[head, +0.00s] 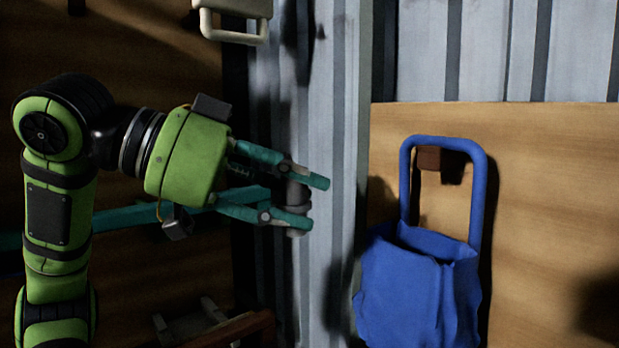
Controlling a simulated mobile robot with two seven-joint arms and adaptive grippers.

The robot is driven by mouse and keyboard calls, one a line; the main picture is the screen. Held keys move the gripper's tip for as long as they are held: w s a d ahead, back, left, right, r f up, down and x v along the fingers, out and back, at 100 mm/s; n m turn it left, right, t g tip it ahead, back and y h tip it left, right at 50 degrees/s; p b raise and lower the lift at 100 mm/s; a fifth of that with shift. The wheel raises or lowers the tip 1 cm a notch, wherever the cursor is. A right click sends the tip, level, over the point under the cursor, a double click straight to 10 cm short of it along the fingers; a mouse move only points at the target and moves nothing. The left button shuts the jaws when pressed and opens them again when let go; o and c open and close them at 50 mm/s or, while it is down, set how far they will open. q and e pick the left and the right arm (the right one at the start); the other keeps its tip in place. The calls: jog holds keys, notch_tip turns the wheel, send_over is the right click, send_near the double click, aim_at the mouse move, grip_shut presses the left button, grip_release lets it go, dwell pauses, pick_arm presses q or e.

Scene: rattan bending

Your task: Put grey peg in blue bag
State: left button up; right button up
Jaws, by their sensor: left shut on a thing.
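My left gripper (318,203) comes in from the left with its teal fingers pointing right. It is shut on the grey peg (298,193), which stands roughly upright between the fingers. The fingers hide part of the peg. The blue bag (415,290) hangs to the right and lower, by its tall looped handle (481,185) over a brown peg (429,158) on a wooden board. The top of the bag looks open; its inside is mostly hidden. The gripper and peg are apart from the bag. My right gripper is not in view.
A grey corrugated wall (340,90) stands behind the gripper. A wooden board (560,190) backs the bag. A pale handled object (236,18) is at the top, above my gripper. A dark wooden item (230,332) is at the bottom. The space between peg and bag looks clear.

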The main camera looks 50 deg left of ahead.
aim_at(306, 186)
pick_arm(q)
jog(key=shift+s+a+r, duration=0.15)
jog(key=shift+s+r, duration=0.1)
jog(key=shift+s, duration=0.1)
jog(key=shift+w+d, duration=0.2)
jog(key=shift+w, duration=0.2)
jog(key=shift+w+d+f+p, duration=0.15)
jog(key=shift+w+p, duration=0.15)
jog(key=shift+w, duration=0.45)
jog(key=shift+w+d+f+p, duration=0.1)
jog(key=shift+w+p, duration=0.15)
jog(key=shift+w, duration=0.5)
jog(key=w+d+f+p, duration=0.1)
jog(key=w+p, duration=0.3)
jog(key=w, duration=0.6)
jog(key=shift+w+d+f+p, duration=0.3)
jog(key=shift+w+d+p, duration=0.1)
jog(key=shift+d, duration=0.2)
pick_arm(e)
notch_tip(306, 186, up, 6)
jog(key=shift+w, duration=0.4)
pick_arm(q)
jog(key=shift+s, duration=0.1)
jog(key=o, duration=1)
